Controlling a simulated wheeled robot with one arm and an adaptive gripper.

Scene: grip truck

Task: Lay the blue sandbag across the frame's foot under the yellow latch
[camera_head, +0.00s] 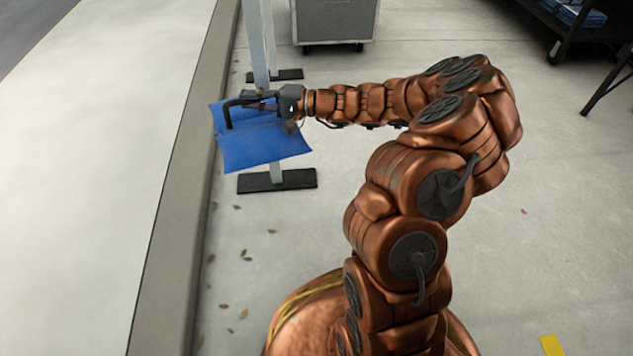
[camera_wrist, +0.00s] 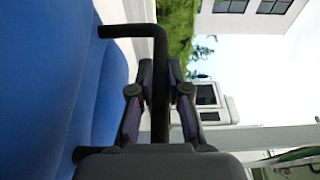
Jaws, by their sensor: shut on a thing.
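The blue sandbag (camera_head: 262,145) hangs in the air in the head view, in front of a grey upright (camera_head: 259,45). In the wrist view the handle (camera_wrist: 137,30) runs between the fingers (camera_wrist: 160,72), and the blue bag (camera_wrist: 45,90) fills the left side. A black foot bar (camera_head: 277,180) of the frame lies on the floor below the bag, and another black foot (camera_head: 276,75) lies farther back. I cannot make out a yellow latch.
A kerb (camera_head: 178,200) runs along the left, beside a pale strip. A grey wheeled case (camera_head: 334,20) stands at the back. A dark cart (camera_head: 575,25) stands at the top right. A yellow floor mark (camera_head: 552,345) is at the bottom right. The floor between is mostly clear, with scattered leaves.

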